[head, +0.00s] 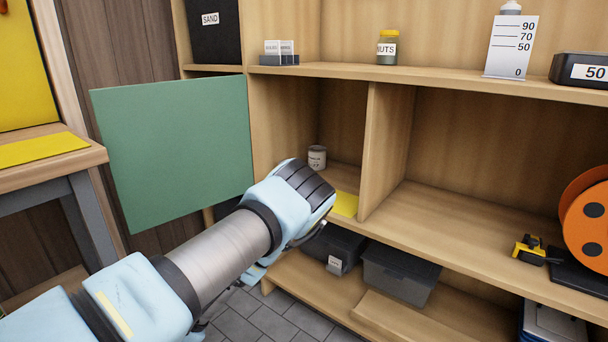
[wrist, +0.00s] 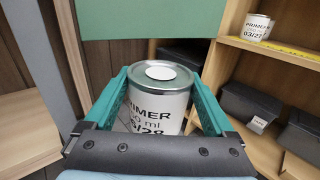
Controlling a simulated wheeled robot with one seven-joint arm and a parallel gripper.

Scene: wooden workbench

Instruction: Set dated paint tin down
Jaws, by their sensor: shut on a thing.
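In the wrist view my gripper (wrist: 160,82) has its two green fingers shut on a white paint tin (wrist: 158,103). The tin has a grey metal lid with a white disc, and its label reads PRIMER with a partly hidden volume and date. It looks upright in the jaws. In the head view my arm hides the held tin. A second white PRIMER tin (wrist: 256,27) stands on a shelf at upper right, its date seeming to read 03/27. It also shows in the head view (head: 317,157), in the left compartment.
A yellow mat (head: 344,204) lies at the front of that compartment, beside the upright divider (head: 385,150). A green panel (head: 175,150) stands left of the shelves. Dark bins (head: 400,275) sit below. A bench with a yellow sheet (head: 45,148) is at left.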

